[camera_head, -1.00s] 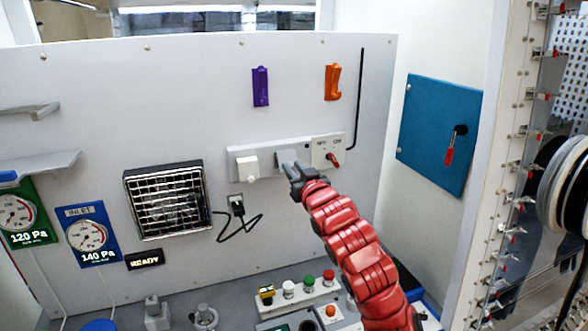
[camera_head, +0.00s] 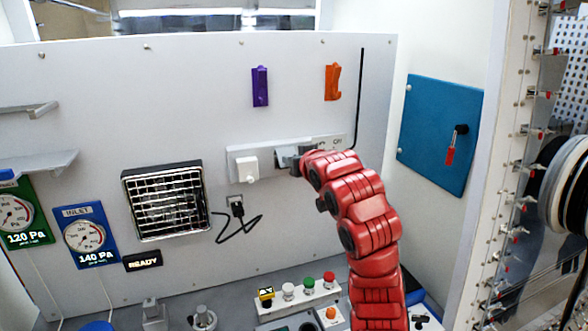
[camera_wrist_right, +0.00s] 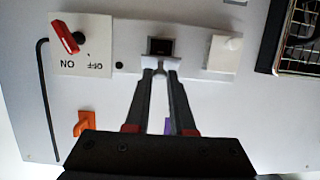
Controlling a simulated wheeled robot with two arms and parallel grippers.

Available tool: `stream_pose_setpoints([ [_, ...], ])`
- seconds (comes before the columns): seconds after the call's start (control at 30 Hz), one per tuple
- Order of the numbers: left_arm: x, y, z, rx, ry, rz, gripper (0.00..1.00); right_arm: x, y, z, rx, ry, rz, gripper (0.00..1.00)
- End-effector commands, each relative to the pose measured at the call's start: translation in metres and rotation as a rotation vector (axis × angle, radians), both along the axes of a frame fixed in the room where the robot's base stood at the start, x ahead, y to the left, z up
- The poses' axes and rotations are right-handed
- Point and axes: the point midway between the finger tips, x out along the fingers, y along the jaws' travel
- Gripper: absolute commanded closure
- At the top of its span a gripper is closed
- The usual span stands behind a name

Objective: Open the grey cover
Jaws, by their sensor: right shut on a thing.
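The grey cover (camera_head: 284,157) is on a light panel strip on the wall, beside a white knob block (camera_head: 247,168). My right gripper (camera_head: 297,160) is at the cover, its arm coming up from below and hiding part of the strip. In the right wrist view, the gripper (camera_wrist_right: 161,74) is shut on the pale edge of the cover (camera_wrist_right: 164,62). A dark recess (camera_wrist_right: 160,46) shows right beside that edge, so the cover stands at least partly away from it. My left gripper is not in view.
A red rotary switch (camera_wrist_right: 66,38) marked OFF and ON is on the same strip. Purple (camera_head: 260,87) and orange (camera_head: 332,82) hooks are above. A blue panel with a red handle (camera_head: 450,150) is on the right wall. Buttons (camera_head: 308,285) stand below.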

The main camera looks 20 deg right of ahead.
Motion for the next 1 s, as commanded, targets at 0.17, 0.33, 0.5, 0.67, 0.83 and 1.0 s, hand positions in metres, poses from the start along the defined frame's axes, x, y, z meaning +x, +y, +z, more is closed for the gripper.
stream_pose_setpoints([
  [0.17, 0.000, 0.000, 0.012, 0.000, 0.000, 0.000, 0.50, 0.004, 0.002, 0.023, 0.000, 0.163, 0.004, 1.00],
  [0.33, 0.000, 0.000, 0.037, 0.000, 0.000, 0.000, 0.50, 0.010, 0.003, 0.038, -0.008, 0.328, 0.005, 1.00],
  [0.5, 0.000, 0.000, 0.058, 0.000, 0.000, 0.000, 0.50, 0.015, 0.002, 0.043, -0.014, 0.455, 0.004, 1.00],
  [0.67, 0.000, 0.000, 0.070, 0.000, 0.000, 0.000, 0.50, 0.019, 0.002, 0.047, -0.018, 0.531, 0.001, 1.00],
  [0.83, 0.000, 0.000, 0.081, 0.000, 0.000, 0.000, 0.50, 0.023, 0.001, 0.050, -0.022, 0.591, 0.001, 1.00],
  [1.0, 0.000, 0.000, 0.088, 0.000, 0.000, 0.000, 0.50, 0.026, 0.001, 0.052, -0.022, 0.638, -0.001, 1.00],
])
